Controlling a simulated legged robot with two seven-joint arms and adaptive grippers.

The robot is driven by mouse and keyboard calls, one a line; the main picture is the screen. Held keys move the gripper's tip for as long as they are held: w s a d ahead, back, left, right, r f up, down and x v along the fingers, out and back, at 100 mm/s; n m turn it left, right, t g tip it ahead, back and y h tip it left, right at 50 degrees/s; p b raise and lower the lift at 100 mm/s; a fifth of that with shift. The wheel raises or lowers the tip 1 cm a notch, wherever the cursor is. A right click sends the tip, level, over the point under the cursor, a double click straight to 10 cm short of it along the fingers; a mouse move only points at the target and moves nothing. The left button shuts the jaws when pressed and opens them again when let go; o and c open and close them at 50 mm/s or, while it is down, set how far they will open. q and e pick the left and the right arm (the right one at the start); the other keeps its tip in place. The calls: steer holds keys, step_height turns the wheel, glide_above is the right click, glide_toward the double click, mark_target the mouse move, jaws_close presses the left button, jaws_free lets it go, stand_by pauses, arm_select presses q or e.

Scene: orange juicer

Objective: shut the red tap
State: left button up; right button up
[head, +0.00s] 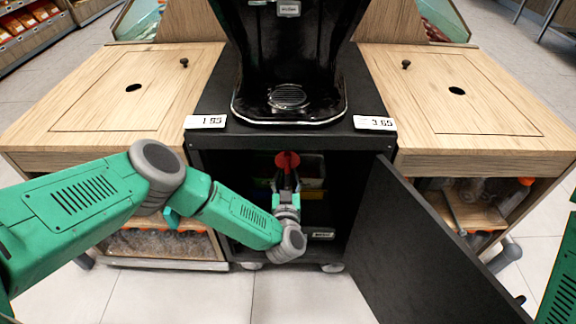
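The red tap (287,160) shows as a small red shape near the top of the open black cabinet, under the juicer. My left gripper (287,172) reaches into the cabinet, with its fingertips right at the lower part of the tap. The fingers are small and partly cover the tap, so I cannot tell whether they touch it or how far apart they are. The tap's pipe is hidden. Only a green piece of my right arm shows at the right edge; its gripper is out of view.
The black juicer (288,60) stands on the cabinet. The cabinet door (420,245) hangs open to the right. Inside, dim containers (312,168) sit behind my gripper. Wooden counters (120,95) flank both sides. Price tags (206,122) stand at the cabinet's top front edge.

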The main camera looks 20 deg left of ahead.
mark_target(288, 165)
arm_select(q)
steer(key=b+x, duration=0.1)
steer(key=x, duration=0.4)
steer(key=shift+w+d+b, duration=0.15)
steer(key=shift+w+b, duration=0.05)
steer(key=shift+b, duration=0.15)
steer(key=shift+w+a, duration=0.3)
steer(key=shift+w, duration=0.1)
steer(key=shift+c, duration=0.4)
steer(key=shift+d, duration=0.15)
jaws_close()
